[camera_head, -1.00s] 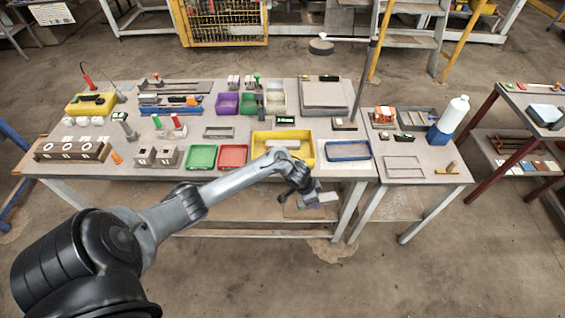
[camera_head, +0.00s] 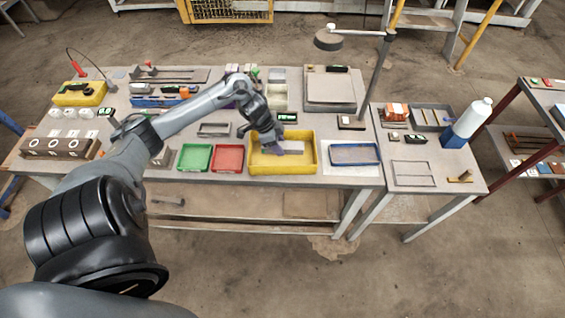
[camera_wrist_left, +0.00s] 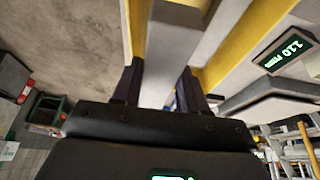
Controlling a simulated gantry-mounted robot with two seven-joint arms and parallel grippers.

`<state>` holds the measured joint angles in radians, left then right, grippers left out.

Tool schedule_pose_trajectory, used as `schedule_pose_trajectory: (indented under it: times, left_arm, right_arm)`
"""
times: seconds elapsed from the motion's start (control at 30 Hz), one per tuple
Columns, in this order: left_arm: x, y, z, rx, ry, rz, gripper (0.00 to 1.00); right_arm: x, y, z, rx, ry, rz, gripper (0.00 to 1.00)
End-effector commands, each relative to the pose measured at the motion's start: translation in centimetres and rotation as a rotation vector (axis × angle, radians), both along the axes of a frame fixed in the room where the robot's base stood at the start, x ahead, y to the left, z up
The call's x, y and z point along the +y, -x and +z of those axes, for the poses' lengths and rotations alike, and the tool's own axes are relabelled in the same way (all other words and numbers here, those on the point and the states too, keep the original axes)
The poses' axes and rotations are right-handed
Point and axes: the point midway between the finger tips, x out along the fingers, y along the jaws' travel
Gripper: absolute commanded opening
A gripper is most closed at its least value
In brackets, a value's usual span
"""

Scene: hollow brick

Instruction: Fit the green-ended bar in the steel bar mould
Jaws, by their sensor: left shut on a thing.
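My left gripper (camera_head: 268,148) is over the left part of the yellow tray (camera_head: 314,150) in the head view. In the left wrist view its dark fingers (camera_wrist_left: 160,88) are shut on a plain grey bar (camera_wrist_left: 168,55) that runs away between them. No green end shows on it. In the head view a pale grey block (camera_head: 291,147) lies at the gripper's right in the tray; I cannot tell whether it is the same piece. A grey rectangular frame (camera_head: 412,174) lies on the right table and may be the steel bar mould. My right gripper is not in view.
A green tray (camera_head: 194,157) and a red tray (camera_head: 228,158) stand left of the yellow tray, a blue tray (camera_head: 354,154) right of it. A dark meter (camera_head: 287,117) stands behind. A lamp post (camera_head: 377,80) rises behind the blue tray. A white bottle (camera_head: 468,119) stands on the right table.

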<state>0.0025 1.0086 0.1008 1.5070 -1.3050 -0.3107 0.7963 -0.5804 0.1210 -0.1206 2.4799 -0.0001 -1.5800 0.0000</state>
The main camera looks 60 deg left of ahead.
Motion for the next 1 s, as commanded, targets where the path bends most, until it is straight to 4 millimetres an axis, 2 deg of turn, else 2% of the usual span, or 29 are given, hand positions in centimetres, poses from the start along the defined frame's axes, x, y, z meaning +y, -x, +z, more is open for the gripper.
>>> schedule_pose_trajectory:
  times: [0.27,0.5,0.77,0.9,1.0]
  left_arm:
    - [0.0,-0.1,-0.5,-0.002,0.001,0.001,0.00]
    - [-0.1,-0.1,-3.8,-0.002,0.003,0.001,0.00]
    - [0.0,-0.1,-5.7,-0.002,0.001,0.002,0.00]
    - [0.0,0.0,-7.6,0.000,0.002,0.002,0.00]
    - [0.0,-0.1,-8.5,0.000,0.003,0.003,0.00]
  right_arm:
    - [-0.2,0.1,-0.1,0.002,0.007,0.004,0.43]
    - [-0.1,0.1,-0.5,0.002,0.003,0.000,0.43]
    - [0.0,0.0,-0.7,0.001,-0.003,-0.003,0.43]
    - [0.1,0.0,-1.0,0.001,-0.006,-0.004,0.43]
    - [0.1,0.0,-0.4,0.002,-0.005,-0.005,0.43]
